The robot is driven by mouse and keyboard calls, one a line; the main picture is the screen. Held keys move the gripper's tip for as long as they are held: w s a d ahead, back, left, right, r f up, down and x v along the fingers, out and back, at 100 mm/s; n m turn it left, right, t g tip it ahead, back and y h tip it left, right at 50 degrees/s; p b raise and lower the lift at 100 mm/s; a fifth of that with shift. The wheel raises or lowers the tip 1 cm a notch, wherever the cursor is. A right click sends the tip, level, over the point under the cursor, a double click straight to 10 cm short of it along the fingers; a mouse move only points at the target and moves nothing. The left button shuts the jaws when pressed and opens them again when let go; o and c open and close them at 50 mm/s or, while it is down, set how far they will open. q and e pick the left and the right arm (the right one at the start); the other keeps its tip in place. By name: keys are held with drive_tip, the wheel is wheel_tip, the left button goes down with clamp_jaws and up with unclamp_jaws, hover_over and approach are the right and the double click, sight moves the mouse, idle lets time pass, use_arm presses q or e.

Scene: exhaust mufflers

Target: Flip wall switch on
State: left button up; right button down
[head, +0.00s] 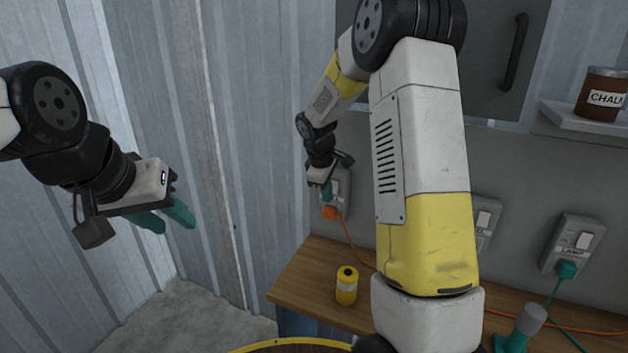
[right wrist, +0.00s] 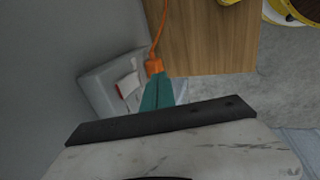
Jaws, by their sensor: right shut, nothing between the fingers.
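A pale wall switch box (head: 341,185) is on the grey wall above the left end of the bench, with an orange plug (head: 330,212) in its lower part. My right gripper (head: 327,192) is at the front of this box, its teal fingers together and empty. The right wrist view shows the box (right wrist: 95,88), its white rocker (right wrist: 131,84) with a red patch, and the shut fingers (right wrist: 157,94) beside the rocker. Contact cannot be told. My left gripper (head: 178,226) hangs in free air at the left, its fingers apart and empty.
Another switch box (head: 484,222) is partly behind my right arm; a third (head: 573,243) at right has a teal plug (head: 566,269). A yellow can (head: 347,286) stands on the wooden bench (head: 300,277). A chalk jar (head: 601,95) sits on a shelf (head: 575,118).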

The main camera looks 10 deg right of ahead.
sight(334, 187)
drive_tip(key=shift+w+d, duration=0.45)
drive_tip(key=shift+w, duration=0.25)
drive_tip(key=shift+w+d, duration=0.45)
drive_tip(key=shift+w, duration=0.2)
drive_tip(key=shift+f, duration=0.1)
drive_tip(key=shift+w+d+f, duration=0.1)
drive_tip(key=shift+w+d, duration=0.05)
drive_tip(key=shift+w, duration=0.1)
